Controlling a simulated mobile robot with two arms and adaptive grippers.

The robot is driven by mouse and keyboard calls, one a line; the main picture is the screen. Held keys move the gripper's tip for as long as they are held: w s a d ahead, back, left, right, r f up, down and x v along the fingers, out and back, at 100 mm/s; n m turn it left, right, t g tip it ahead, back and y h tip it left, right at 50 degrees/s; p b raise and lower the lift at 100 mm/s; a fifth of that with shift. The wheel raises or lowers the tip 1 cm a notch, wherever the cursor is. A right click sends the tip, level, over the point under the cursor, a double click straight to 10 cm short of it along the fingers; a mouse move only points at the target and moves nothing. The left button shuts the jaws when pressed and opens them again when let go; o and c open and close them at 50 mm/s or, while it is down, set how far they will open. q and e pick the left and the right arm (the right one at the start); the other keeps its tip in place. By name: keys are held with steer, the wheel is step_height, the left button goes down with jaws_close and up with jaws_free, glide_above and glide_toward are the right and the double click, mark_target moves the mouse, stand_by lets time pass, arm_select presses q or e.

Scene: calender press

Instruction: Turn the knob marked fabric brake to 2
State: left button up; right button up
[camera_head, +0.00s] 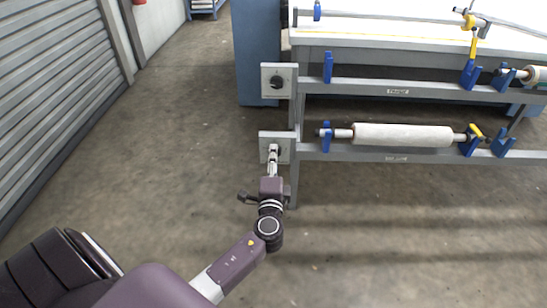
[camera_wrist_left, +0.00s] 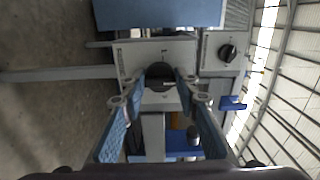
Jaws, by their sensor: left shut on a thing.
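Two pale square plates stand on the left end of the machine frame. The lower plate (camera_head: 284,137) has its dark knob (camera_wrist_left: 160,72) hidden behind my gripper in the head view. In the left wrist view this knob sits between my fingertips. My left gripper (camera_head: 273,153) points straight at the lower plate and is shut on that knob; its fingertips also show in the left wrist view (camera_wrist_left: 161,82). The upper plate carries another black knob (camera_head: 277,82), which shows at the right in the wrist view (camera_wrist_left: 228,53), untouched. The lettering on both plates is too small to read. My right gripper is out of view.
Grey rails (camera_head: 400,88) run right from the plates, with blue brackets (camera_head: 328,67) and a white roll (camera_head: 403,135) on the lower rail. A blue cabinet (camera_head: 256,50) stands behind. The concrete floor left of the plates is clear up to a shutter (camera_head: 50,90).

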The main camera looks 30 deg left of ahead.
stand_by(0.5)
arm_select(q)
steer(key=o, duration=1.2)
steer(key=v, duration=1.2)
steer(key=shift+s, duration=0.1)
